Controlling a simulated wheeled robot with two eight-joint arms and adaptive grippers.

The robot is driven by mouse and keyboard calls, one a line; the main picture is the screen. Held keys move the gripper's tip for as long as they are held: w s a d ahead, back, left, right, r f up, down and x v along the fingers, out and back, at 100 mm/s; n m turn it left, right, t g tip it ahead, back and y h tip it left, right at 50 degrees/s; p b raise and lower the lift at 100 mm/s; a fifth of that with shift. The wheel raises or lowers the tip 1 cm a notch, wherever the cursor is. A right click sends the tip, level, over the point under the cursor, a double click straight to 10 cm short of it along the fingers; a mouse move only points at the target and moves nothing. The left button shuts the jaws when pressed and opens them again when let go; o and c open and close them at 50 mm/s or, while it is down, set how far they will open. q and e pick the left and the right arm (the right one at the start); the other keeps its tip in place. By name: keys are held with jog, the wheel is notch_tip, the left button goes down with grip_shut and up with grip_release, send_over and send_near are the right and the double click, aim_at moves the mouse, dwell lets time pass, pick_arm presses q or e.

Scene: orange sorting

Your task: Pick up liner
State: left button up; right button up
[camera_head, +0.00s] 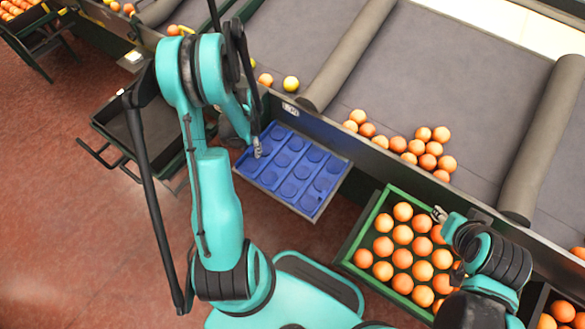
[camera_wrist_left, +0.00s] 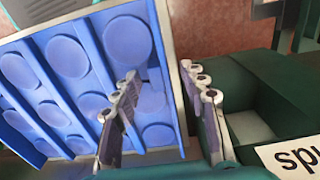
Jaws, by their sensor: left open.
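The liner (camera_head: 298,185) is a blue sheet with rows of round hollows and a pale rim. It lies flat beside the conveyor's near side in the head view, and no fruit shows in it. It also fills the left of the left wrist view (camera_wrist_left: 72,78). My left gripper (camera_head: 258,149) is open at the liner's left end. In the left wrist view, one finger of it (camera_wrist_left: 165,90) is over the liner and the other is beyond the pale rim. Contact cannot be told. My right gripper (camera_head: 439,214) is at the orange crate's far edge; its jaws are too small to read.
A green crate (camera_head: 361,226) full of oranges stands right of the liner. Loose oranges (camera_head: 426,148) lie on the grey conveyor (camera_head: 440,70) behind. A dark empty tray (camera_head: 158,125) stands at left. A dark green box (camera_wrist_left: 275,85) is right in the left wrist view.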

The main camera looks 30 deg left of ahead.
pick_arm(q)
jog(key=shift+f, duration=0.35)
jog(key=shift+r, duration=0.15)
jog(key=shift+c, duration=0.4)
grip_shut()
